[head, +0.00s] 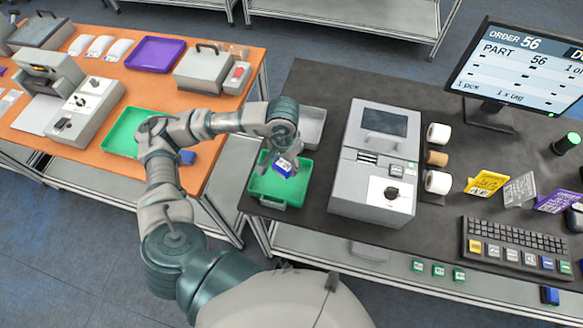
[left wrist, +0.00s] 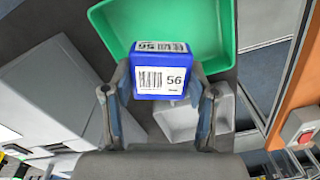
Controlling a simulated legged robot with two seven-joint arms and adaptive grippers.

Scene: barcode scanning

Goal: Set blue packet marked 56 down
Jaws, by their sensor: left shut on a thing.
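The blue packet (head: 282,169) is held by my left gripper (head: 281,163), over the green tray (head: 262,188) on the dark table. In the left wrist view the blue packet (left wrist: 160,75) sits between the two fingers of my left gripper (left wrist: 160,92). A white label with a barcode and the number 56 faces the camera. The green tray (left wrist: 215,35) lies behind the packet there. I cannot tell whether the packet touches the tray floor. My right gripper shows in neither view.
A grey metal tray (head: 313,127) stands behind the green tray. A grey machine (head: 378,165) stands just to the right. An orange table (head: 222,143) with another green tray (head: 118,140) is at the left, across a gap. A monitor (head: 520,70) shows order 56.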

